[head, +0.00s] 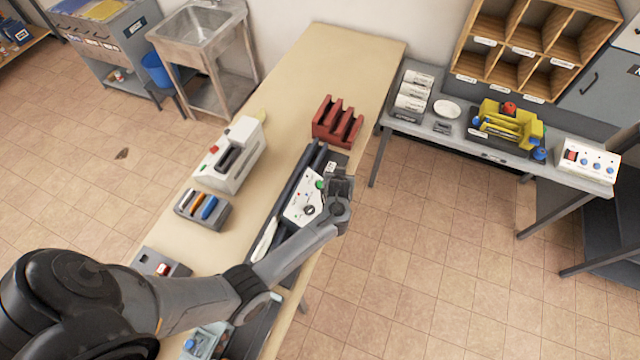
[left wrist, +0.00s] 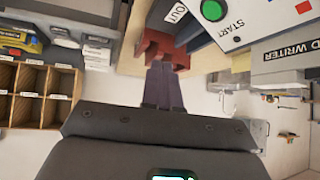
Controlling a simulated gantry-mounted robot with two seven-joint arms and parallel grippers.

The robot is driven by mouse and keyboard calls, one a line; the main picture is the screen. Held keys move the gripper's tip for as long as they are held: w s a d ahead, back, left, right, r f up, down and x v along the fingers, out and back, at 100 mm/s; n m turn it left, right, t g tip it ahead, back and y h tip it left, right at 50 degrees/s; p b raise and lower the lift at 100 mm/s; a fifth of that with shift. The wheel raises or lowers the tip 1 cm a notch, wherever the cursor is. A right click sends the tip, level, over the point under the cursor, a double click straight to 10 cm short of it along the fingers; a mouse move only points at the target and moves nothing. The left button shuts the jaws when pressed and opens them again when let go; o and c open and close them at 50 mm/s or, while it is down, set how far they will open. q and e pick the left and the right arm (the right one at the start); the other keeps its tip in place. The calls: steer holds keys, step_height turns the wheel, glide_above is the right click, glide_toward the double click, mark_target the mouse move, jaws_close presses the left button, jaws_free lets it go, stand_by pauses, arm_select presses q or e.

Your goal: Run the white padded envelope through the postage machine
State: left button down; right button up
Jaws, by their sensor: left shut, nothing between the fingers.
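The postage machine (head: 301,200) lies along the right side of the long table, with a white control panel and a green button. In the left wrist view its green START button (left wrist: 212,10) and an OUT label (left wrist: 177,12) show close up. A white flat item, possibly the padded envelope (head: 264,240), lies at the machine's near end, partly beside my arm. My left gripper (head: 340,188) is shut and empty at the right edge of the panel, by the green button; its fingers also show in the left wrist view (left wrist: 163,88). My right gripper is not in view.
A red slotted rack (head: 337,125) stands beyond the machine. A white device (head: 230,155) and a grey holder (head: 203,207) stand at the table's left. A side table (head: 460,142) with a yellow device (head: 508,125) is at right. The table's far end is clear.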

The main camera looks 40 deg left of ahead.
mark_target(320, 185)
arm_select(q)
steer(key=a+f+b, duration=0.1)
steer(key=f, duration=0.1)
steer(key=s+a+f+b, duration=0.1)
steer(key=b, duration=0.1)
steer(key=a+f+b, duration=0.1)
steer(key=f+b, duration=0.1)
steer(key=shift+s+a+f, duration=0.15)
steer(key=shift+a+f, duration=0.05)
steer(key=shift+f, duration=0.15)
steer(key=shift+s+a+f+b, duration=0.2)
steer(key=shift+a+f+b, duration=0.35)
steer(key=shift+f, duration=0.2)
stand_by(0.8)
steer(key=shift+a+f, duration=0.1)
stand_by(0.6)
steer(key=shift+f, duration=0.1)
steer(key=shift+s+a+f, duration=0.1)
steer(key=shift+a+f, duration=0.1)
